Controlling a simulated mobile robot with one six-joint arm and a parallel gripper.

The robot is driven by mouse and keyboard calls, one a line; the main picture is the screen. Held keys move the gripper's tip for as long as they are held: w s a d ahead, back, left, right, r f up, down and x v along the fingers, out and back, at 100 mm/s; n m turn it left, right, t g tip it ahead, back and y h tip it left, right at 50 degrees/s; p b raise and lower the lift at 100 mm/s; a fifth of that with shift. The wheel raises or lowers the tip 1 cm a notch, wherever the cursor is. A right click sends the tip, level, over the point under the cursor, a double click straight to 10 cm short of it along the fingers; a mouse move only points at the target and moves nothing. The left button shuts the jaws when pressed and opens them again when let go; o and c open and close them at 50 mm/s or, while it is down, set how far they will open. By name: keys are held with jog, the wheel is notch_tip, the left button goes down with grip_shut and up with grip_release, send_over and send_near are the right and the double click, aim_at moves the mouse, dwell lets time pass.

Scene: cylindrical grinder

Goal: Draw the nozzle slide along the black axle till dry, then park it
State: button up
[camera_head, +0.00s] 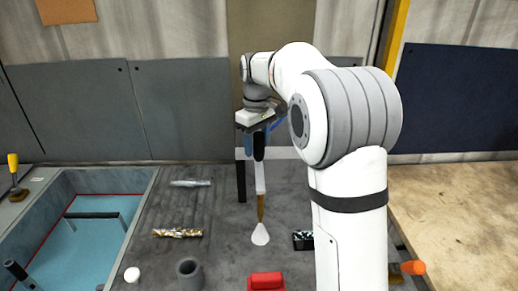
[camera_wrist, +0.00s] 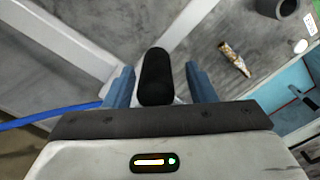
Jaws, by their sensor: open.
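My gripper (camera_head: 257,143) points down over the grey bench, its two blue fingers spread apart. Between them is the rounded black end (camera_wrist: 155,77) of an upright tool, with a gap on each side in the wrist view. In the head view this tool continues down as a white stem (camera_head: 260,178), a brown part and a white flared tip (camera_head: 260,236) near the bench. Whether this is the nozzle slide, I cannot tell. A black upright bar (camera_head: 241,182) stands just left of it. A black bar (camera_head: 92,215) lies across the blue basin; which bar is the axle is unclear.
The blue basin (camera_head: 85,181) is sunk at the left. On the bench are a silvery piece (camera_head: 190,183), a gold-brown piece (camera_head: 178,233), a grey cup (camera_head: 188,272), a white ball (camera_head: 132,274), a red object (camera_head: 265,281) and a black box (camera_head: 303,240). A wall stands behind.

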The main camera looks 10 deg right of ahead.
aim_at(257, 133)
notch_tip(257, 133, up, 6)
jog(key=shift+f, duration=0.25)
jog(key=shift+r, duration=0.1)
jog(key=shift+s+d+r, duration=0.1)
jog(key=shift+s, duration=0.2)
jog(key=s+d+f+m+t, duration=0.1)
jog(key=s+f+m, duration=0.1)
jog(key=s, duration=0.8)
jog(key=s+d+f+m+t, duration=0.1)
jog(key=s+d+f+m, duration=0.1)
jog(key=s+f, duration=0.3)
jog(key=s+d+f+m+t, duration=0.1)
jog(key=s+d+f+m, duration=0.1)
jog(key=s, duration=1.2)
jog(key=shift+s+f+m+b, duration=0.35)
jog(key=shift+f+m, duration=0.4)
jog(key=shift+m, duration=0.15)
